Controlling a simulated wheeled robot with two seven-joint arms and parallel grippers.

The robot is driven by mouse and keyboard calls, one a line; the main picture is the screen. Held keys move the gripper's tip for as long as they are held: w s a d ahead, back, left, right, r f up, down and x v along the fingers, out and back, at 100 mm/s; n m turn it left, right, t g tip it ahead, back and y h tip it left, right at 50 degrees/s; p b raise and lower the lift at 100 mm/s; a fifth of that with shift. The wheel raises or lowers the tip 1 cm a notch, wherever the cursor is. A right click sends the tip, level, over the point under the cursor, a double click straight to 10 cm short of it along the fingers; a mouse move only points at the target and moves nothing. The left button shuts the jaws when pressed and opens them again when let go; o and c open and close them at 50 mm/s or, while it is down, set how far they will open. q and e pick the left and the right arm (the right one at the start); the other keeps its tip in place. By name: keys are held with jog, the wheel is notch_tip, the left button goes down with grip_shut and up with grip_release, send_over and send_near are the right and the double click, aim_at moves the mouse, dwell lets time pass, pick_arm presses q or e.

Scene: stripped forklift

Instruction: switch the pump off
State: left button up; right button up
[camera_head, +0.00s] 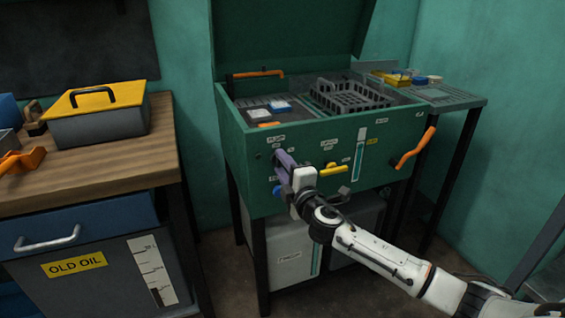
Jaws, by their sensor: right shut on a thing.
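The green wash cabinet (240,150) stands in the middle with its lid up. On the left of its front panel is a small label that seems to read PUMP (276,138). My right gripper (284,165) reaches up from the lower right to the panel just below this label. It is shut on the pump switch there, which the gripper mostly hides. The switch's exact position cannot be made out. My left gripper is not in view.
A yellow lever (333,169), a level gauge (359,152) and an orange handle (413,150) are on the panel to the right. A basket (348,98) sits in the basin. A wooden bench (100,160) with a yellow-lidded box (98,118) stands at left.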

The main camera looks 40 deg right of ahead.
jog(key=shift+n, duration=0.5)
jog(key=o, duration=1.1)
jog(key=shift+s, duration=0.1)
jog(key=v, duration=1)
jog(key=shift+s+p, duration=0.1)
jog(key=shift+p, duration=0.3)
jog(key=shift+f, duration=0.1)
